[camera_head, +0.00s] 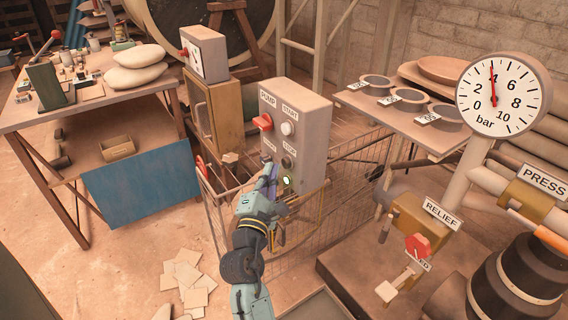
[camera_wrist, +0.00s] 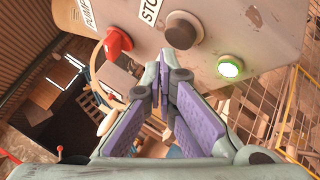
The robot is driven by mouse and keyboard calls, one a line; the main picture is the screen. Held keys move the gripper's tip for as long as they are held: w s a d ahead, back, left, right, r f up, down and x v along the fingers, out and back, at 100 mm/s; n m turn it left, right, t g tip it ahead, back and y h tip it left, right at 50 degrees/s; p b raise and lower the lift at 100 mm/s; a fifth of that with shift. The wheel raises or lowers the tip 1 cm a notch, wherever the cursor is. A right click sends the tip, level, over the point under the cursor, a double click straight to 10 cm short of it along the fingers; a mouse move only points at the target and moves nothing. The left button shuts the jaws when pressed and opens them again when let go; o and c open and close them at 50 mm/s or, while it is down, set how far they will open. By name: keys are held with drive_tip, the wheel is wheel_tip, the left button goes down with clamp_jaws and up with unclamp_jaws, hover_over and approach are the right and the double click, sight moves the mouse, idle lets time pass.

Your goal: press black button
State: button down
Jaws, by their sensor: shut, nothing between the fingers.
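The grey control box (camera_head: 306,130) stands upright in the middle of the head view. Its black button (camera_head: 287,162) is a dark round cap on the front face, below the white START button (camera_head: 288,128). In the wrist view the black button (camera_wrist: 182,33) sits beside the STOP label, just beyond the fingertips. My gripper (camera_head: 271,171) is shut and empty, with its purple-padded fingers (camera_wrist: 165,76) close in front of the box's lower front. I cannot tell whether the tips touch the button.
A red PUMP switch (camera_head: 263,122) and a lit green lamp (camera_wrist: 230,67) are on the same face. A wire mesh fence (camera_head: 345,190) runs around the box. The RELIEF valve (camera_head: 417,246) and pressure gauge (camera_head: 503,95) are to the right.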

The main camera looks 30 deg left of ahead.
drive_tip(key=shift+w+d, duration=0.15)
drive_tip(key=shift+w, duration=0.15)
drive_tip(key=shift+w+d+p, duration=0.2)
drive_tip(key=shift+w+p, duration=0.25)
drive_tip(key=shift+w, duration=0.05)
idle(0.9)
drive_tip(key=shift+s+a+b, duration=0.3)
drive_tip(key=shift+s, duration=0.55)
drive_tip(key=s, duration=0.1)
drive_tip(key=s+a+b, duration=0.1)
drive_tip(key=s, duration=0.1)
drive_tip(key=s+a, duration=0.1)
drive_tip(key=shift+s, duration=0.35)
idle(0.6)
